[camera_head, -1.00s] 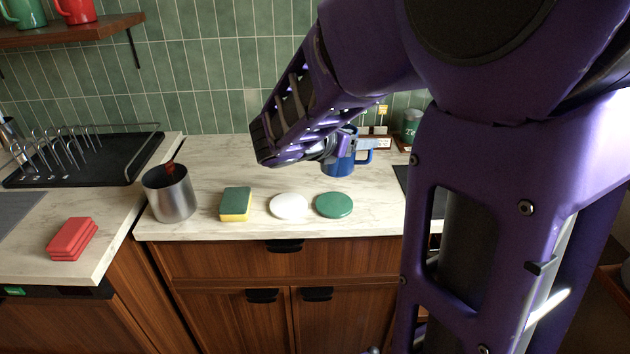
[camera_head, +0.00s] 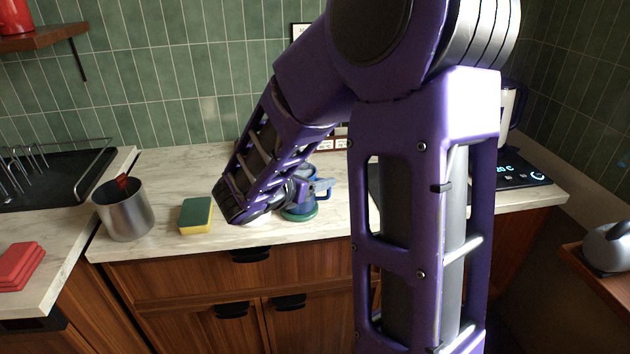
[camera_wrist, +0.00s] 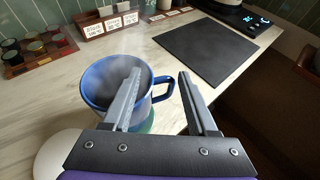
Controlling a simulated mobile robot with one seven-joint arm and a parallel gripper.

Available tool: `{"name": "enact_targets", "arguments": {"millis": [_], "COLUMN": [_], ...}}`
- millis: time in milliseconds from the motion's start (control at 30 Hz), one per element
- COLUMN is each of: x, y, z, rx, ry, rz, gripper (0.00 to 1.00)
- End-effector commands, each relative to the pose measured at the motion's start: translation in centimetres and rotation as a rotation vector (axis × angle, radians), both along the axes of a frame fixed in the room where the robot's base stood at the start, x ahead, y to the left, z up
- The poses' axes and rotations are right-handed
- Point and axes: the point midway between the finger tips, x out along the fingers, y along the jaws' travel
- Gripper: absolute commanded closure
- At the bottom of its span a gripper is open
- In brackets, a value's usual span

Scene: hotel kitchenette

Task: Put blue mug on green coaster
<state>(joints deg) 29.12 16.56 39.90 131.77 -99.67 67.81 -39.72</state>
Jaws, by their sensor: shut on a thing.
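My gripper (camera_head: 306,187) (camera_wrist: 158,75) is shut on the blue mug (camera_head: 298,208) at its handle side. In the wrist view one finger reaches inside the rim of the mug (camera_wrist: 98,82) and the other is outside, near the handle. The mug is upright and looks empty. It is over the green coaster (camera_head: 303,218), whose edge also shows beneath it in the wrist view (camera_wrist: 149,126). I cannot tell whether the mug touches the coaster. My arm hides part of the mug in the head view.
A white coaster (camera_wrist: 58,158) lies just left of the green one. A yellow-green sponge (camera_head: 196,215) and a metal canister (camera_head: 124,209) stand farther left. A dark mat (camera_wrist: 206,48) lies right of the mug. Small labelled holders (camera_wrist: 107,25) stand along the back wall.

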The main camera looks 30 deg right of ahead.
Motion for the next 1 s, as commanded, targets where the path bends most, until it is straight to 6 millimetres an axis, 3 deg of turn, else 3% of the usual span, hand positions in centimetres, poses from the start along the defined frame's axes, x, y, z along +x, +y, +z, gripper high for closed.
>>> {"name": "enact_targets", "arguments": {"millis": [133, 167, 333, 700, 1000], "x": [0.0, 0.0, 0.0, -0.2, -2.7], "y": [0.0, 0.0, 0.0, 0.4, 4.8], "z": [0.1, 0.0, 0.0, 0.3, 2.6], "rx": [-0.001, 0.0, 0.0, -0.001, -0.001], "ry": [-0.001, 0.002, 0.002, 0.001, -0.002], "rz": [0.001, 0.001, 0.001, 0.003, 0.007], "gripper": [1.0, 0.39, 0.09, 0.09, 0.09]}}
